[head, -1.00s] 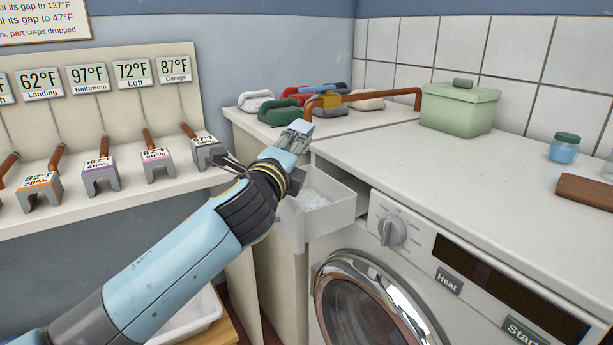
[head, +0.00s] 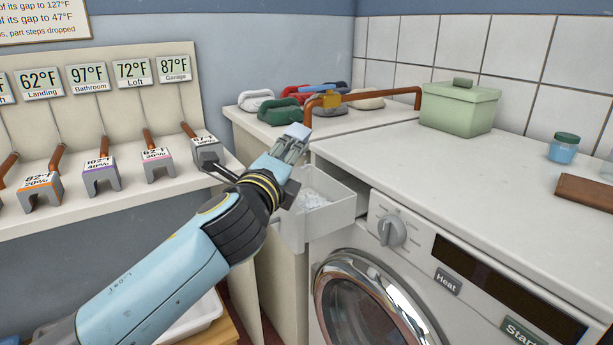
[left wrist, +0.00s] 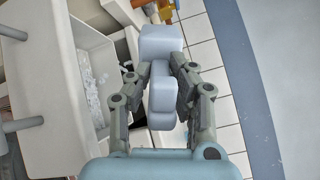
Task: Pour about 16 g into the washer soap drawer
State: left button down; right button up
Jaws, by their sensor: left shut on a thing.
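The washer soap drawer (head: 340,208) is pulled out at the washer's upper left front. White granules (head: 314,199) lie in it; they also show in the left wrist view (left wrist: 90,92). My left gripper (left wrist: 162,82) is shut on a pale blue-grey blocky thing (left wrist: 162,45). In the head view this gripper (head: 288,152) is above the drawer's left side, and the arm hides part of the drawer. The held thing's opening and any contents cannot be made out. My right gripper is not in view.
The washer (head: 480,180) has a dial, a dark panel and a round door. On its top stand a green lidded box (head: 460,110), a blue jar (head: 564,150) and a brown block (head: 588,190). A copper pipe and coloured bundles are behind. A rack of labelled clips is left.

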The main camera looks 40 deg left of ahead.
pick_arm(q)
jog(key=shift+s+d+m, duration=0.2)
jog(key=shift+s, duration=0.35)
jog(key=shift+s+d+m, duration=0.2)
jog(key=shift+s, duration=0.35)
jog(key=w+a+m+p, duration=0.1)
jog(key=w, duration=0.5)
jog(key=shift+a+m, duration=0.25)
jog(key=shift+m, duration=0.15)
dwell(0.6)
jog(key=shift+d+f+m+p, duration=0.1)
jog(key=shift+d+m+p, duration=0.2)
jog(key=shift+m, duration=0.5)
dwell(1.2)
